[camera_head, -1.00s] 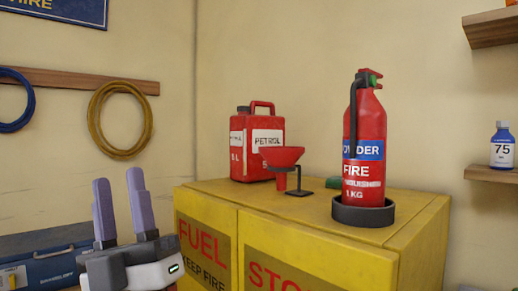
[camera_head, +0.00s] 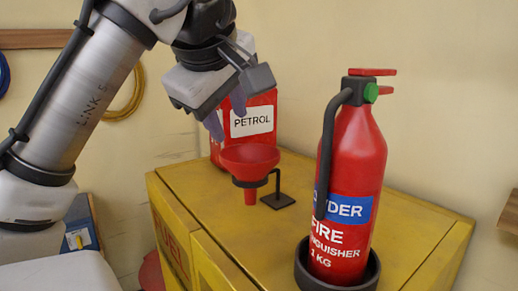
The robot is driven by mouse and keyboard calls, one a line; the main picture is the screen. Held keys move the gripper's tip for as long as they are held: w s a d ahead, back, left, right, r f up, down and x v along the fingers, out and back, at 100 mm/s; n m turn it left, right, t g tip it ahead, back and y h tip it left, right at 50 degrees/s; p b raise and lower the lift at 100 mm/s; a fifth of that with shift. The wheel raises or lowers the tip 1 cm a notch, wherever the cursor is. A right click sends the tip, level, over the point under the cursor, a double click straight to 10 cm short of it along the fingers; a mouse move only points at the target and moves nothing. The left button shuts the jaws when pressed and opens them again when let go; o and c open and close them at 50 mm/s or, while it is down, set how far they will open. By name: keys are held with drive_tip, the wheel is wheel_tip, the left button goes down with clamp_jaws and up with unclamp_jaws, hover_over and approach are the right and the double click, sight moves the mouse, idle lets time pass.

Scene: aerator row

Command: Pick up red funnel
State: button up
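The red funnel (camera_head: 250,158) sits upright in the ring of a small black stand (camera_head: 279,200) on top of the yellow cabinet (camera_head: 215,210). Its wide mouth faces up and its spout hangs below the ring. My gripper (camera_head: 226,114) is above the funnel and slightly left of it in the picture, angled downward. Its two lilac fingers are apart with nothing between them, partly hidden by the gripper body. They overlap the petrol can in the view and do not appear to touch the funnel.
A red petrol can (camera_head: 252,122) stands behind the funnel, partly covered by my gripper. A tall red fire extinguisher (camera_head: 350,165) stands in a dark round base (camera_head: 302,270) at the front right. The cabinet top between funnel and extinguisher is bare.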

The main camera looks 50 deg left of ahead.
sight(233, 163)
drive_tip(key=shift+g, duration=0.3)
drive_tip(key=b+x, duration=0.2)
drive_tip(key=x, duration=0.2)
drive_tip(key=b+x, duration=0.1)
drive_tip(key=x, duration=0.3)
drive_tip(key=s+b+x, duration=0.1)
drive_tip(key=b+x, duration=0.1)
drive_tip(key=x, duration=0.3)
drive_tip(key=shift+f+b, duration=0.3)
drive_tip(key=shift+f, duration=0.05)
drive_tip(key=shift+w+a+f, duration=0.1)
drive_tip(key=shift+w+f, duration=0.05)
drive_tip(key=shift+f, duration=0.05)
clamp_jaws()
